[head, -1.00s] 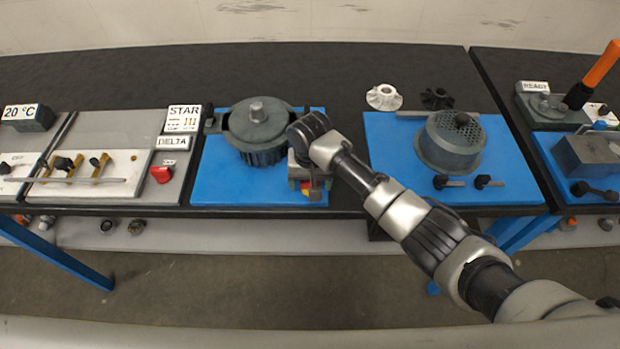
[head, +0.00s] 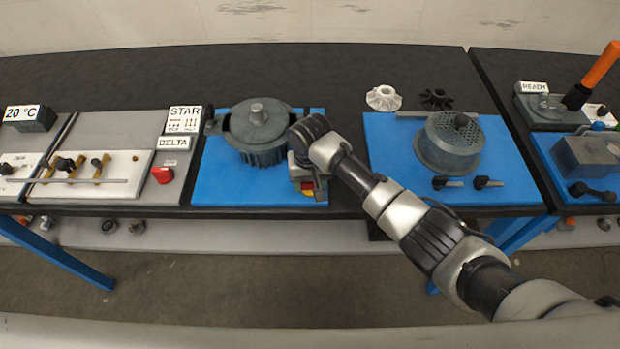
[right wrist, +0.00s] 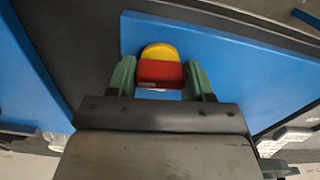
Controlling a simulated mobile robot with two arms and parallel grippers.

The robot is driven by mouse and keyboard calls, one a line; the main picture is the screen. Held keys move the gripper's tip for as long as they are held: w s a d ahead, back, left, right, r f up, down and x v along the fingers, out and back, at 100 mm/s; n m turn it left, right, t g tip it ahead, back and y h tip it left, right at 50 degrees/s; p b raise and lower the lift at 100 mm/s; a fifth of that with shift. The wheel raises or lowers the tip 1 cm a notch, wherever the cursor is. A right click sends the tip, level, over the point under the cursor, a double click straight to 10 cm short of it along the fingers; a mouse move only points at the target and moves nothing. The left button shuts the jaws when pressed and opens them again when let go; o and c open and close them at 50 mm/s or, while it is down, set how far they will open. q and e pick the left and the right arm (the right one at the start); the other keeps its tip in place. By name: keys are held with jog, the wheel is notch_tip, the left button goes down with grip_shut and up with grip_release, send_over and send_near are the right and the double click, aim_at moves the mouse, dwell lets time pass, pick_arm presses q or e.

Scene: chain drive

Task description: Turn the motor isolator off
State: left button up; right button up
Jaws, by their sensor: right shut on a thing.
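The motor isolator (head: 307,187) shows as a small red and yellow part at the front right of a blue mat, mostly hidden under my right wrist in the head view. In the right wrist view its red handle (right wrist: 160,72) and yellow disc (right wrist: 159,51) lie between the two green fingers of my right gripper (right wrist: 160,85). The gripper is shut on the red handle. The handle's exact angle is hard to tell. My left gripper is not in view.
The motor (head: 258,133) stands on the blue mat (head: 215,185) just left of my right gripper. A second blue mat (head: 385,190) with a perforated round cover (head: 450,140) lies to the right. A red button (head: 162,174) sits on the grey panel at left.

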jog(key=n+p, duration=0.2)
jog(key=n, duration=0.1)
jog(key=shift+r, duration=0.15)
jog(key=n+p, duration=0.1)
jog(key=n, duration=0.3)
jog(key=shift+n, duration=0.4)
jog(key=n+p, duration=0.1)
jog(key=n, duration=0.3)
jog(key=shift+n, duration=0.3)
jog(key=n, duration=0.4)
jog(key=shift+n, duration=0.3)
jog(key=o, duration=0.9)
jog(key=shift+o, duration=0.2)
notch_tip(320, 180, up, 11)
jog(key=b, duration=0.1)
jog(key=shift+f, duration=0.2)
